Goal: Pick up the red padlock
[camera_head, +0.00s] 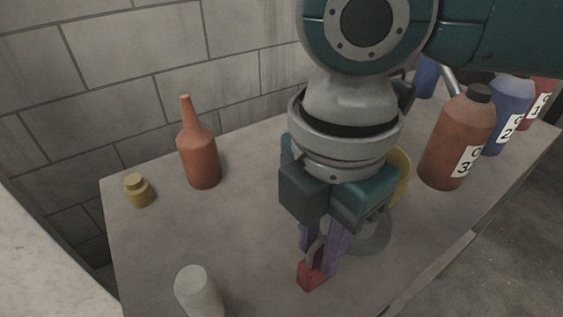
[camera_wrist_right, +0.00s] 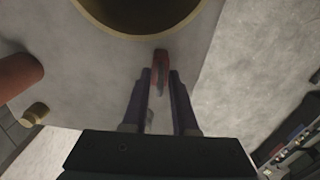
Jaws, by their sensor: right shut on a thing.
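The red padlock (camera_head: 311,275) is near the front of the table in the head view, right below my right gripper (camera_head: 322,258). Its grey shackle stands up between the two purple fingers. In the right wrist view the padlock (camera_wrist_right: 161,60) shows between the fingertips of the right gripper (camera_wrist_right: 160,78). The right gripper is shut on the padlock. I cannot tell whether the padlock touches the table. My left gripper is not in view.
A yellow bowl-like thing (camera_head: 399,170) stands partly hidden behind my right gripper. An orange bottle (camera_head: 201,160), a small yellow jar (camera_head: 139,191) and a pale cylinder (camera_head: 198,292) stand left. A red-brown bottle (camera_head: 456,140) and blue bottle (camera_head: 507,112) stand right. A block wall is behind.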

